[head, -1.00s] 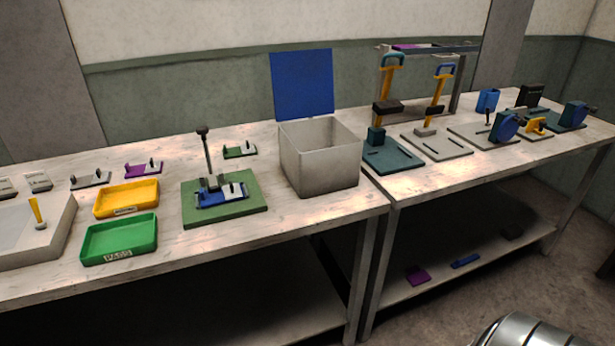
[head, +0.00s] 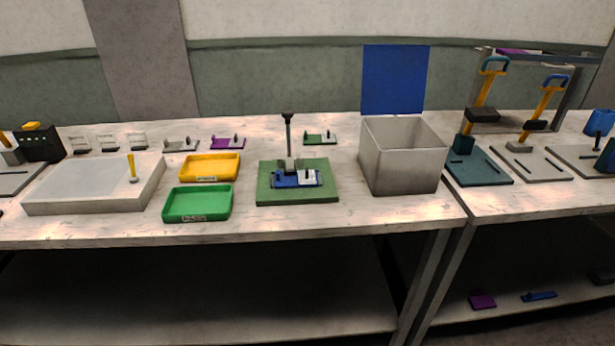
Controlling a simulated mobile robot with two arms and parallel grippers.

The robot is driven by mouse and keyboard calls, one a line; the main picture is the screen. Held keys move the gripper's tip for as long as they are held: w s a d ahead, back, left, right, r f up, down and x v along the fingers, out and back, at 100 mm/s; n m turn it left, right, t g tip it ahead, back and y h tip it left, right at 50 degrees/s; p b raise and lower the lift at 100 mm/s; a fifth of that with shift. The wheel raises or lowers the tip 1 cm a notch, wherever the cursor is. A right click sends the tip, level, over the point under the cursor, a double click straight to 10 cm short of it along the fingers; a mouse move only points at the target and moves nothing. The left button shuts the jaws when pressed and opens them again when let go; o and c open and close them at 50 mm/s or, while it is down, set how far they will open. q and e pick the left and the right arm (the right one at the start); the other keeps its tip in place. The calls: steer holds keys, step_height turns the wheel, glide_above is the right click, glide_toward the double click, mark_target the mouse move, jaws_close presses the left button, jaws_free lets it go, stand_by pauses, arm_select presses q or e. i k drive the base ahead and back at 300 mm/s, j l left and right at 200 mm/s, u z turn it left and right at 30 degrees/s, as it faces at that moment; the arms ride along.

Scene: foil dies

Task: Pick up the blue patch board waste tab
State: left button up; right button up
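A blue patch board (head: 287,180) with a whitish part at its right sits in a fixture on a green base (head: 328,194) at the middle of the bench. A dark upright lever (head: 289,135) stands over it. I cannot make out a separate waste tab on the blue board at this size. A blue piece (head: 539,296) also lies on the lower shelf at the right; I cannot tell what it is. Neither of my grippers is in view.
An open grey bin (head: 400,171) stands right of the fixture. A green tray (head: 197,204) and a yellow tray (head: 210,167) lie left of it, with a pale slab (head: 90,183) farther left. Presses with yellow levers (head: 481,95) stand on the right bench. The bench's front strip is clear.

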mark_target(306, 176)
steer(key=i+u, duration=0.1)
steer(key=i, duration=0.45)
steer(key=i+l, duration=0.15)
steer(key=i, duration=0.35)
steer(key=u, duration=0.05)
